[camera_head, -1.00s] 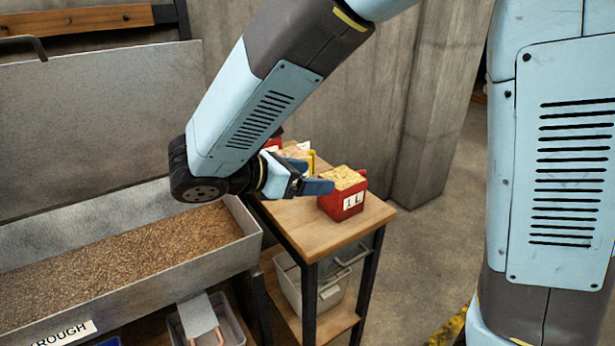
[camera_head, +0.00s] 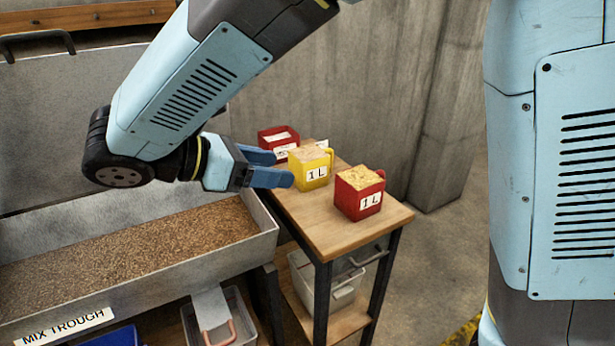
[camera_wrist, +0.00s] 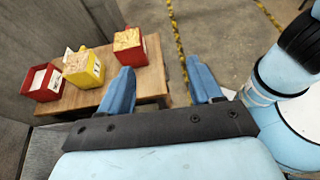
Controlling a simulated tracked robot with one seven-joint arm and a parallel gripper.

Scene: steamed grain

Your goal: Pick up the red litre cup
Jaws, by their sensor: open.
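The red litre cup (camera_head: 358,198) stands upright at the front right of the small wooden table. It is full of pale grain and has a "1 L" label and a handle on its right. In the wrist view the red litre cup (camera_wrist: 129,46) is just beyond the left fingertip. My gripper (camera_head: 284,169) is open and empty, its blue fingers pointing right, left of the yellow cup and apart from the red litre cup. Both fingers of my gripper (camera_wrist: 166,82) show in the wrist view.
A yellow cup (camera_head: 312,172) with a "1 L" label stands between my gripper and the red litre cup. A red container (camera_head: 277,150) stands at the table's back left. The mix trough (camera_head: 170,267) of grain lies left. The wooden table (camera_head: 325,232) has bare room in front.

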